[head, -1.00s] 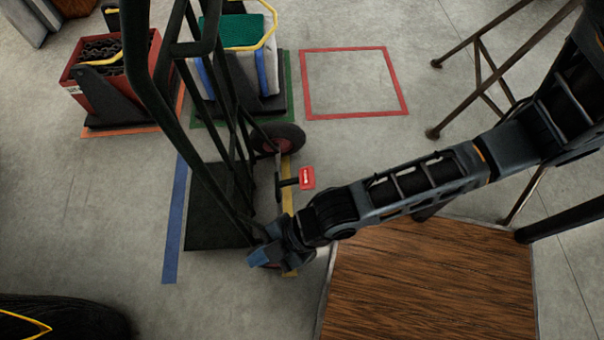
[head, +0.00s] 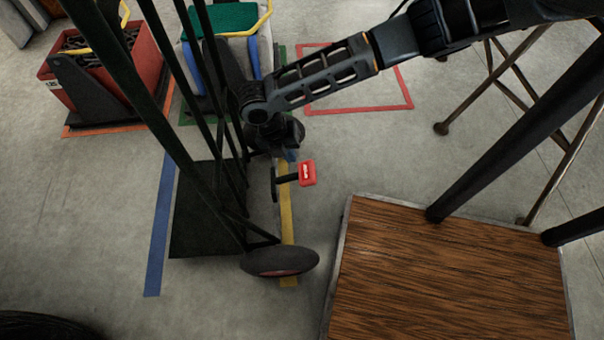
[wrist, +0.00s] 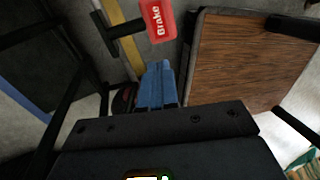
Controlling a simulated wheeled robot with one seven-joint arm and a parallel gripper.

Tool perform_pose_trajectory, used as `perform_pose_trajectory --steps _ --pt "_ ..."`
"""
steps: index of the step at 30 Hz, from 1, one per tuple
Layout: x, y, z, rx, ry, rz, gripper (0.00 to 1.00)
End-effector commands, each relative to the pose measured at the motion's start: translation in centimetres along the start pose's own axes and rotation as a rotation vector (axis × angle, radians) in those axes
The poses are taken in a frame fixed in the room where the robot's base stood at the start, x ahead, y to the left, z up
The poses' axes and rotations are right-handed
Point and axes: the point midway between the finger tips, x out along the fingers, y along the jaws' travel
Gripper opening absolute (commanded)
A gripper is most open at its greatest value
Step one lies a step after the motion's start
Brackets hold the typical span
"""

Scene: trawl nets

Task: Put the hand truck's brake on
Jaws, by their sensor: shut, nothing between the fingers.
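The hand truck has a dark green tube frame and a dark base plate (head: 205,215). Its near wheel (head: 280,260) shows in full; the far wheel is hidden behind my arm. The brake is a red pedal (head: 308,172) on a short black lever, sticking out to the right between the wheels. In the wrist view the red pedal (wrist: 159,20) reads "Brake" and lies just beyond my fingertips. My gripper (head: 291,155) points down beside the pedal, on its far side in the head view. Its blue fingers (wrist: 157,80) are together and empty. I cannot tell whether they touch the pedal.
A wooden-topped platform (head: 440,270) with a metal edge stands close on the right. A red floor square (head: 405,106) is empty. Brown metal legs (head: 500,85) stand at upper right.

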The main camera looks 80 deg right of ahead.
Motion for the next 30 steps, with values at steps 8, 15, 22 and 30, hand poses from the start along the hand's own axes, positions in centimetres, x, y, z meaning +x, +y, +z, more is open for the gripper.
perform_pose_trajectory --steps 8,15,22,30 --pt "-1.8 1.6 2.2 -0.096 -0.009 -0.099 0.00" --pt "-1.9 1.5 2.2 -0.098 -0.008 -0.100 0.00" --pt "-0.7 1.4 2.1 -0.097 -0.007 -0.101 0.00" --pt "4.2 1.0 2.2 -0.096 -0.007 -0.101 0.00"
